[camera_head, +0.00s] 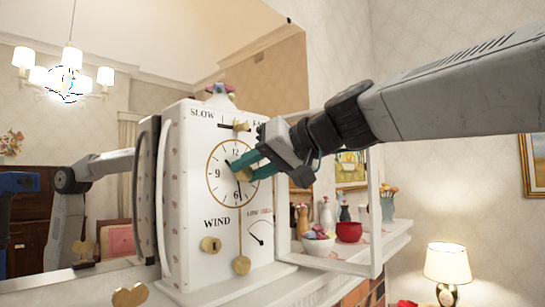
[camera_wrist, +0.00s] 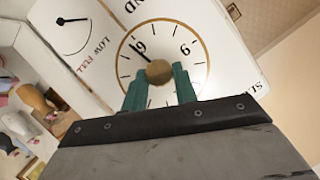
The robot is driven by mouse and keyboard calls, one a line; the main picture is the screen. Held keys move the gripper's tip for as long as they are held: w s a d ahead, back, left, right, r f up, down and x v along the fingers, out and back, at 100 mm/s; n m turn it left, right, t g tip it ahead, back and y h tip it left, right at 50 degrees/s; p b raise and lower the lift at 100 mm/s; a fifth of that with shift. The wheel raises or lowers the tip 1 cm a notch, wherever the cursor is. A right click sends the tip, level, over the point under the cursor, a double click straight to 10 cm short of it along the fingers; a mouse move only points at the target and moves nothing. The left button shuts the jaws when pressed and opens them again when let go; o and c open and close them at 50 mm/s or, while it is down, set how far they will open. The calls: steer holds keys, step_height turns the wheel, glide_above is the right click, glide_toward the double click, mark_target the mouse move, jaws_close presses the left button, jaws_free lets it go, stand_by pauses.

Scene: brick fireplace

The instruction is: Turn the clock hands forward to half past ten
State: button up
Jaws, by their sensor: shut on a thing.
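The white clock (camera_head: 190,150) stands upright on the mantel, its round face (camera_head: 214,188) ringed in gold. One black hand (camera_head: 228,163) shows toward the upper left, around ten to eleven. Another black hand (camera_wrist: 144,54) points at or near the 6 in the wrist view. My gripper (camera_head: 244,167) reaches in from the right, its teal fingers shut on the round gold knob (camera_wrist: 160,71) at the face's centre. The fingers cover part of the dial's right side, and my wrist hides more of it from the head view. A gold pendulum (camera_head: 241,265) hangs below.
A WIND keyhole (camera_head: 210,245) and a LOW/FULL dial (camera_head: 260,232) sit below the face; a SLOW/FAST slider (camera_head: 235,126) sits above. The clock's door (camera_head: 375,225) is swung open at right. A mirror is behind.

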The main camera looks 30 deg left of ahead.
steer(key=shift+s+m, duration=0.1)
steer(key=shift+m, duration=0.3)
steer(key=shift+g, duration=0.3)
steer(key=o, duration=1)
steer(key=shift+s+a, duration=0.15)
steer(key=shift+c, duration=0.2)
steer(key=shift+d, duration=0.2)
steer(key=shift+w+d+r, duration=0.1)
steer(key=shift+w+d, duration=0.1)
steer(key=shift+d, duration=0.1)
steer(key=v, duration=0.7)
steer(key=shift+s, duration=0.2)
steer(key=shift+d, duration=0.1)
